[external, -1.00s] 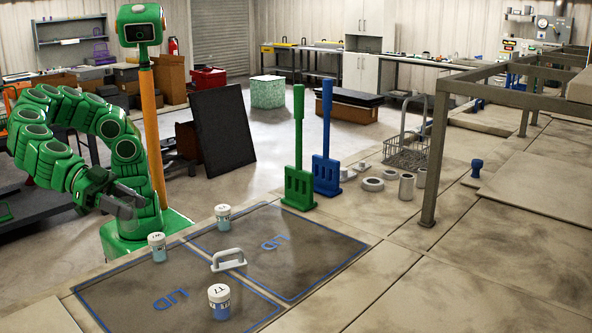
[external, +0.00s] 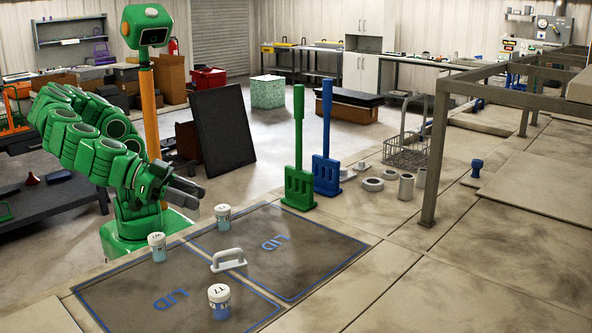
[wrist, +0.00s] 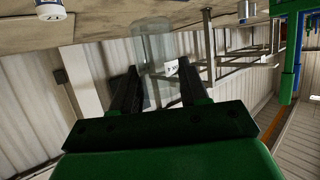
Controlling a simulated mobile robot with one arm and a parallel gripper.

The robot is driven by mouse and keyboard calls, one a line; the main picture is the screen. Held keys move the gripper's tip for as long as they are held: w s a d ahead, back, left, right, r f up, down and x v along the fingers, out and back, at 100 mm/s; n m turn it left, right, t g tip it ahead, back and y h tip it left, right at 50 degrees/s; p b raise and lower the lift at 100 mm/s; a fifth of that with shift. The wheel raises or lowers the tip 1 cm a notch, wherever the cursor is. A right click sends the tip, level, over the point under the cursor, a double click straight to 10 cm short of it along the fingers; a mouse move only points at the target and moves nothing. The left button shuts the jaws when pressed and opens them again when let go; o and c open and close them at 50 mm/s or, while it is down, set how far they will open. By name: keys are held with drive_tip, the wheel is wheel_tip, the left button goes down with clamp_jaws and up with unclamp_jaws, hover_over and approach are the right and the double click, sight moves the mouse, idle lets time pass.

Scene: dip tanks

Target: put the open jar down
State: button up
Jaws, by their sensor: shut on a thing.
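The open jar (wrist: 150,48) is clear glass or plastic with a small white label. It sits between the two dark fingers of my gripper (wrist: 158,92) in the wrist view, and the gripper is shut on it. In the external view my gripper (external: 186,192) is raised, left of and above the dark panels marked LID. The jar is hard to make out there. No lid shows on the held jar.
A white handle (external: 228,259) stands between the panels. Green (external: 298,180) and blue (external: 326,165) upright tools stand behind. The right panel's middle is clear.

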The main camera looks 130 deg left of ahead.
drive_tip(key=w+a+f+n+g+y, duration=0.1)
drive_tip(key=w+a, duration=0.2)
drive_tip(key=a, duration=1)
drive_tip(key=w+a+f+n+g+y, duration=0.1)
drive_tip(key=w+a+f+n+g, duration=0.15)
drive_tip(key=a, duration=0.95)
drive_tip(key=shift+m+t, duration=0.35)
drive_tip(key=shift+t, duration=0.1)
drive_tip(key=shift+f, duration=4.35)
drive_tip(key=shift+f, duration=0.1)
drive_tip(key=o, duration=1)
drive_tip(key=shift+o, duration=0.2)
drive_tip(key=shift+s+d+r, duration=0.15)
drive_tip(key=shift+d+r, duration=0.1)
drive_tip(key=v, duration=1.1)
